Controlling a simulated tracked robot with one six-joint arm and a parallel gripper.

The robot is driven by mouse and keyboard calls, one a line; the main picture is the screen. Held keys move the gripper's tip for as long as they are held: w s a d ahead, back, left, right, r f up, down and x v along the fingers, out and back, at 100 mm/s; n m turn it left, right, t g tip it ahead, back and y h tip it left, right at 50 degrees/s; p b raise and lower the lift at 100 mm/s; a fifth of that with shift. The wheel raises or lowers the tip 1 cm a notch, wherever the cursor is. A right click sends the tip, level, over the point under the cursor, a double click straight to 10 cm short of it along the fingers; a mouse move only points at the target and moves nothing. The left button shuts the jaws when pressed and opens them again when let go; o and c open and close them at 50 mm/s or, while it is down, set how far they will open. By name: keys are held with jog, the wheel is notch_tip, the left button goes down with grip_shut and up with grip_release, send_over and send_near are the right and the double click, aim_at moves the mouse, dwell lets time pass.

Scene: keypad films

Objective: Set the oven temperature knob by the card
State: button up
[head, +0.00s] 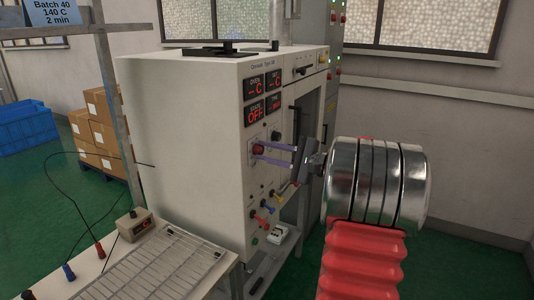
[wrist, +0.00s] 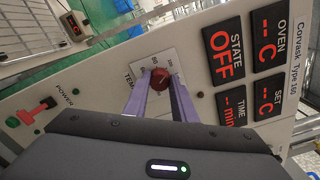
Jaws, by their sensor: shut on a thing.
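The oven (head: 185,140) is a large pale cabinet. Its front panel carries a red temperature knob (wrist: 160,78) with a printed scale plate around it. My gripper (head: 260,149) has purple fingers that reach the panel and are closed on the red knob (head: 258,149); in the wrist view the fingers (wrist: 160,85) sit on either side of it. The knob's exact pointer setting is too small to read. The blue card (head: 52,13) at the top left reads "Batch 40, 140 C, 2 min".
Red displays (head: 255,114) show STATE OFF, with dashes for OVEN, SET and TIME. A table with a wire rack (head: 150,270) stands at the front left. Boxes (head: 95,120) stand behind.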

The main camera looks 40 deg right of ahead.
jog(key=m, duration=0.4)
jog(key=shift+d+f+m, duration=0.2)
jog(key=shift+m, duration=0.2)
jog(key=m, duration=0.5)
jog(key=shift+f, duration=0.1)
jog(key=o, duration=0.8)
jog(key=shift+o, duration=1.3)
jog(key=shift+a+r, duration=0.1)
jog(key=shift+r, duration=0.1)
jog(key=shift+s, duration=0.1)
jog(key=v, duration=1.3)
jog(key=shift+s, duration=0.3)
